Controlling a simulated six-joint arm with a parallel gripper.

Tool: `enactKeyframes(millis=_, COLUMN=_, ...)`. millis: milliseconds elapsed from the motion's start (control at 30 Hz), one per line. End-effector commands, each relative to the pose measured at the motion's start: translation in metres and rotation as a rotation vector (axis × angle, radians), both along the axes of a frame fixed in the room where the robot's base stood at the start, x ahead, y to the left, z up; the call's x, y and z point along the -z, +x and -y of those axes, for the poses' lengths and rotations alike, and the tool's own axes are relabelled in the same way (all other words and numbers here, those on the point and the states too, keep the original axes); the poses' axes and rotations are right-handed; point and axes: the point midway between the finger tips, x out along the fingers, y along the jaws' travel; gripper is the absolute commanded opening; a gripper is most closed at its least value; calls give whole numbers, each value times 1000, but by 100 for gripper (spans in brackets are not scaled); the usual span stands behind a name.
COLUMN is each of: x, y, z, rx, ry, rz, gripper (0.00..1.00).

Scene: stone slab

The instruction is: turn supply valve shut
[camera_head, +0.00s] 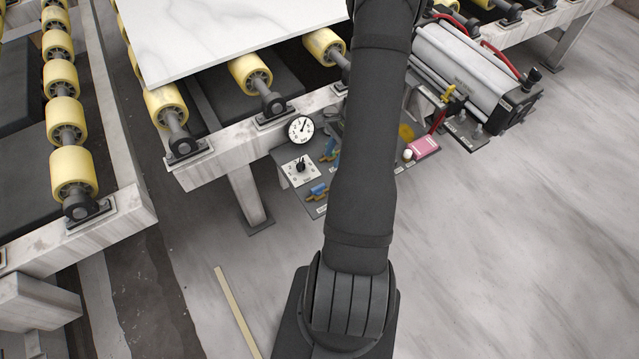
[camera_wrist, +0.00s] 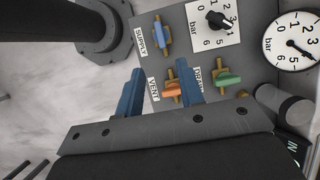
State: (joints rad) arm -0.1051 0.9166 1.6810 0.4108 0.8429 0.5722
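The supply valve (camera_wrist: 160,36) has a blue lever on a brass body, beside the label SUPPLY on the grey panel. Its lever lies roughly along the body. It also shows in the head view (camera_head: 319,190), left of my arm. My gripper (camera_wrist: 160,69) has two blue fingers standing apart. The fingertips are below the supply valve in the wrist picture, and I see no contact with it. The orange vent lever (camera_wrist: 171,90) appears between the fingers; its depth relative to them is unclear. In the head view my arm hides most of the gripper.
A green-handled drain valve (camera_wrist: 228,80) sits right of the fingers. A dial knob (camera_wrist: 217,21) and a round gauge (camera_wrist: 291,41) are on the panel's right. A roller conveyor with a white slab (camera_head: 220,35) stands behind. Floor is clear at right.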

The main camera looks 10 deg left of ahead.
Motion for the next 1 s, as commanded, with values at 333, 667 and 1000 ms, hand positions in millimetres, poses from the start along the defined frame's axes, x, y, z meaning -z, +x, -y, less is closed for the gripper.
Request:
enactKeyframes(millis=333, x=70, y=-22, z=-20, rx=-2, ry=-2, rz=-3, gripper=35)
enactKeyframes(millis=667, x=115, y=-34, z=-33, rx=-3, ry=-1, rz=2, gripper=35)
enactKeyframes(millis=1000, x=125, y=-36, z=-36, rx=-3, ry=-1, rz=3, gripper=35)
